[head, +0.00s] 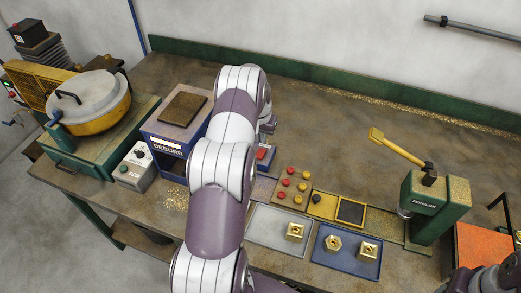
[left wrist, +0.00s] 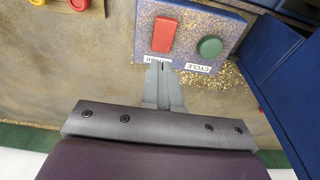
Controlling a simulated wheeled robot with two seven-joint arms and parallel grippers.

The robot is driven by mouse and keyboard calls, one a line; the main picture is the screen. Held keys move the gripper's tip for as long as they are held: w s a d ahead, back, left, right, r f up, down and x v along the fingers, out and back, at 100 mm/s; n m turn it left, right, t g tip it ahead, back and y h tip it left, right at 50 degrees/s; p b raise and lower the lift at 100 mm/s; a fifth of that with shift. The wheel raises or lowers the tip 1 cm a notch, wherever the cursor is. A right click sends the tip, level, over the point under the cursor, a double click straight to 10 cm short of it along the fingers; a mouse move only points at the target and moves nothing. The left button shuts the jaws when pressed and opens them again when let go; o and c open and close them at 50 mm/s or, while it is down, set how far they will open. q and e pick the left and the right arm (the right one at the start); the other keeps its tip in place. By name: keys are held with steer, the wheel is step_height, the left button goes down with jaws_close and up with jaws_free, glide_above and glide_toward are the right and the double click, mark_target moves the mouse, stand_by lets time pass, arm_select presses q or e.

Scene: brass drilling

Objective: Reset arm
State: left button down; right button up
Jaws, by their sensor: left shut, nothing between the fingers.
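My left arm rises from the bottom of the head view and bends over the bench. Its gripper (head: 267,126) is partly hidden behind the arm links. In the left wrist view the left gripper (left wrist: 160,70) has its two fingers shut together with nothing between them.
The blue deburring box (head: 165,133) stands left of my arm. A grey tray (head: 262,236) and a blue tray (head: 322,257) hold brass parts. A green press (head: 437,200) with a yellow lever stands at the right. The back of the bench (head: 330,125) is clear.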

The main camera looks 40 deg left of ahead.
arm_select(q)
steer(key=shift+r+p, duration=0.45)
steer(key=shift+r, duration=0.75)
steer(key=shift+w, duration=0.1)
